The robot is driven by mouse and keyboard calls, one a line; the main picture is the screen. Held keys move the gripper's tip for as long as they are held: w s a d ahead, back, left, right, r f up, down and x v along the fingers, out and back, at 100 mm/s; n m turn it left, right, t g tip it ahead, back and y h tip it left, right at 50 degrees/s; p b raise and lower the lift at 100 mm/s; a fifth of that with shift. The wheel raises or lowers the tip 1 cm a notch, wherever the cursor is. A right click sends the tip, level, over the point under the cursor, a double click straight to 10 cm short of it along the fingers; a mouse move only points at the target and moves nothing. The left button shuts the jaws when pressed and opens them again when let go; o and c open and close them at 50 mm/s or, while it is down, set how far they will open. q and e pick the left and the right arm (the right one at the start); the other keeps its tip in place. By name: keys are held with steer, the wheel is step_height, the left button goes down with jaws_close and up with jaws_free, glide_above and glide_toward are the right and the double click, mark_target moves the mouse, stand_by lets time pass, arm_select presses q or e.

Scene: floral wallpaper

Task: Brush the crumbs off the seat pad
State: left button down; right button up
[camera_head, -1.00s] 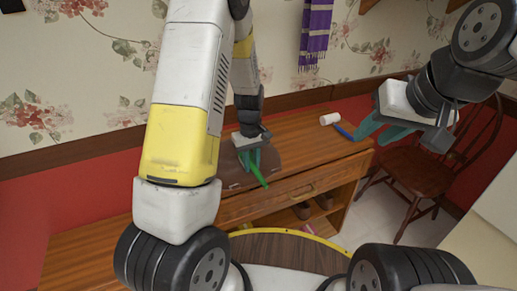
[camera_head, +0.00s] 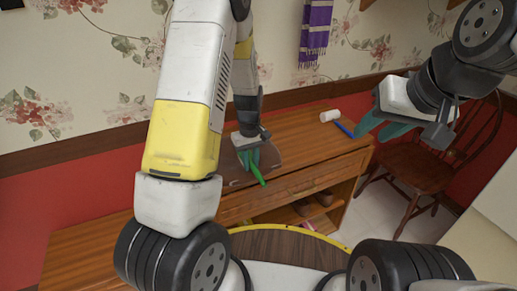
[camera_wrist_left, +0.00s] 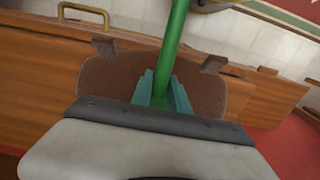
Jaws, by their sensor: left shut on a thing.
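The brown seat pad (camera_head: 233,176) lies on the wooden bench (camera_head: 300,140), partly hidden behind my left arm. It also shows in the left wrist view (camera_wrist_left: 118,82), with its ties at the edge. My left gripper (camera_head: 249,160) is over the pad, shut on a green-handled tool (camera_head: 257,173). The green handle (camera_wrist_left: 174,40) stands between the teal fingers in the left wrist view; its working end is hidden. I cannot make out crumbs on the pad. My right gripper (camera_head: 371,134) is open and empty, in the air to the right of the bench.
A white roller (camera_head: 330,116) with a blue handle (camera_head: 345,130) lies at the bench's right end. Shoes (camera_head: 301,212) sit on the shelf below. A wooden chair (camera_head: 425,165) stands to the right. A purple scarf (camera_head: 315,30) hangs on the wall.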

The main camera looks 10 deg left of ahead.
mark_target(252, 162)
arm_select(q)
steer(key=shift+w+a, duration=1.05)
steer(key=shift+w, duration=0.3)
steer(key=shift+s+d, duration=0.65)
steer(key=shift+s, duration=0.15)
steer(key=shift+s+d, duration=0.6)
steer(key=shift+s, duration=0.2)
steer(key=shift+r, duration=0.15)
steer(key=shift+r, duration=2.95)
steer(key=shift+r, duration=1.5)
